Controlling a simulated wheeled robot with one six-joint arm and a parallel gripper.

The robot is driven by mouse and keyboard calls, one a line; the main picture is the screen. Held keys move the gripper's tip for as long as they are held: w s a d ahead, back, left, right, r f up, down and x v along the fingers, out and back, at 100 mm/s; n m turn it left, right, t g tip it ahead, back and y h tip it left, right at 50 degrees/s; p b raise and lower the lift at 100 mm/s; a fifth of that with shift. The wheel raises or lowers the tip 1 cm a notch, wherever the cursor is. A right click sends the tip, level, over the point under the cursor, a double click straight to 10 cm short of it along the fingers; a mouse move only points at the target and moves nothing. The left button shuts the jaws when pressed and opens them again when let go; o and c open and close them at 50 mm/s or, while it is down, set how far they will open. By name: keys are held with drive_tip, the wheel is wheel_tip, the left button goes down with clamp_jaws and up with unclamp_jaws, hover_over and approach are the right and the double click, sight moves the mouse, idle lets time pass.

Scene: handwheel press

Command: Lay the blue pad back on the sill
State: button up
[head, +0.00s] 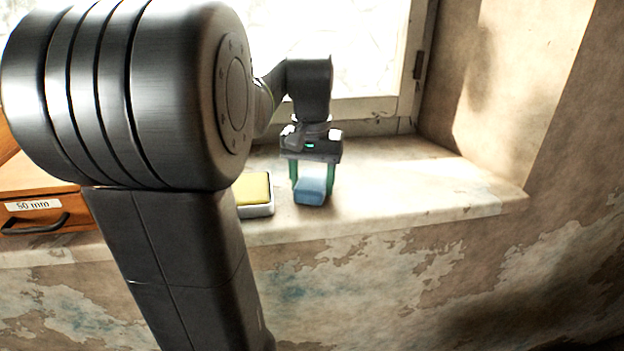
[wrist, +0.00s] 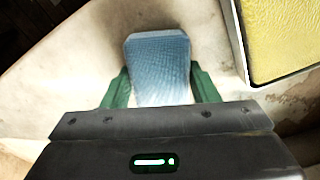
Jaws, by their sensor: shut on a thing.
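The blue pad (head: 311,190) is between the green fingers of my gripper (head: 312,184), over the window sill (head: 400,190) near its front edge. In the wrist view the pad (wrist: 160,65) sits between the two fingers (wrist: 160,88), which press on its sides. My gripper points down and is shut on the pad. The pad's underside is hidden, so I cannot tell whether it touches the sill.
A tray with a yellow pad (head: 255,188) stands on the sill just left of the blue pad, partly hidden by my arm. A wooden drawer box (head: 45,205) labelled "50 mm" is at the far left. The sill to the right is clear, up to the wall. The window frame (head: 375,108) is behind.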

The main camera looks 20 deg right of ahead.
sight(312, 179)
drive_tip(key=shift+f, duration=0.1)
drive_tip(key=o, duration=1)
drive_tip(key=shift+c, duration=0.2)
wheel_tip(312, 179, up, 12)
drive_tip(key=shift+p, duration=0.35)
